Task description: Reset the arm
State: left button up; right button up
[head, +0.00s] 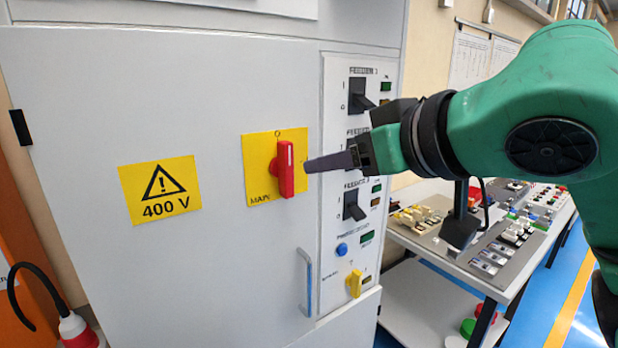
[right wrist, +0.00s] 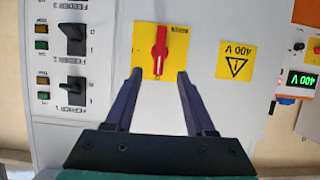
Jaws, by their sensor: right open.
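My right arm comes in from the right in the head view, and its gripper (head: 310,165) points at the red main switch handle (head: 285,169) on its yellow plate (head: 258,165). The handle stands vertical. In the right wrist view the gripper (right wrist: 159,75) is open, its two dark fingers spread with the red handle (right wrist: 159,50) lying ahead, between and beyond the tips. I see no contact with the handle. The left gripper is not in view.
The grey cabinet (head: 80,120) carries a 400 V sign (head: 160,190), a door handle (head: 305,283), black feeder switches (head: 355,205), a blue button (head: 342,250) and a yellow switch (head: 354,283). A bench (head: 425,243) with parts stands at right. A red plug (head: 76,331) is at lower left.

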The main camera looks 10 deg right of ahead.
jog(key=shift+s+d+r, duration=0.2)
jog(key=shift+s+r, duration=0.1)
jog(key=shift+s, duration=0.25)
